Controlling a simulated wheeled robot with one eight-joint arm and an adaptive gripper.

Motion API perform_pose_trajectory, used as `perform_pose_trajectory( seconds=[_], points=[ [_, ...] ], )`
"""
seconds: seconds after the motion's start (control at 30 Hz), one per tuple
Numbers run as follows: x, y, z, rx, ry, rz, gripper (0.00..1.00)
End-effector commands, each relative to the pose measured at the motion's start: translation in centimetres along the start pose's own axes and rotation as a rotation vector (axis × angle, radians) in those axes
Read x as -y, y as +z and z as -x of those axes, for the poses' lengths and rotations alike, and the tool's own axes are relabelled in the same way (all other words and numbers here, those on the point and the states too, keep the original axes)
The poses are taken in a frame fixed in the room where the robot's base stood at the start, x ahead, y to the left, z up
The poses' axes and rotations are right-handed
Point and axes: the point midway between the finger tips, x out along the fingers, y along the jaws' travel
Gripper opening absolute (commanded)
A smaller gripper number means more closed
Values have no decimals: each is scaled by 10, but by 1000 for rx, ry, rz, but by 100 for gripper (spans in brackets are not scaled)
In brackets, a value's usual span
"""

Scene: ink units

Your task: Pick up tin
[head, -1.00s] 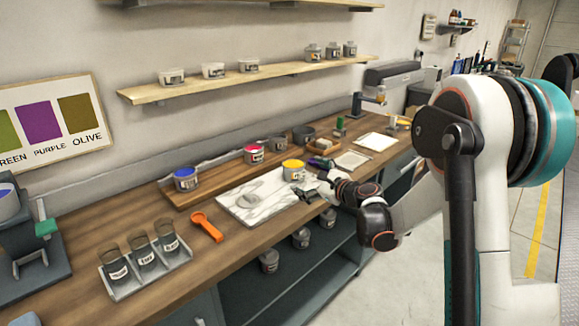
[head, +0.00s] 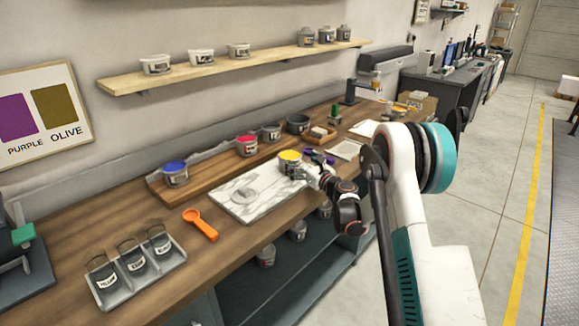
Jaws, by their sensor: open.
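Several ink tins stand on the workbench. The yellow tin (head: 289,164) stands upright at the right end of the white marble slab (head: 232,205). My gripper (head: 306,168) is open at the right side of the yellow tin, very close to it. I cannot tell whether the fingers touch the tin or reach around it. The blue tin (head: 176,176) and the red tin (head: 247,147) stand on a raised wooden board behind the slab. Grey tins (head: 271,132) stand farther right on that board.
An orange scoop (head: 201,225) lies left of the slab. A wall shelf (head: 236,64) with more tubs runs above. Open floor lies to the right.

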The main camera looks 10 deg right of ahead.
Motion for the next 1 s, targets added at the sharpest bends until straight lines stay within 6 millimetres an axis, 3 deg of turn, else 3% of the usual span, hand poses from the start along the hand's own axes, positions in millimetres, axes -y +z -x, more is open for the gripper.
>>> perform_pose_trajectory(
  seconds=[0.27, 0.6, 0.87, 1.0],
  points=[
    [-2, -3, -20, 0, 0, 1, 94],
    [-7, -6, -61, 0, 0, 1, 94],
    [-7, -5, -63, 0, 0, 1, 94],
    [-7, -5, -63, 0, -1, 1, 64]
  ],
)
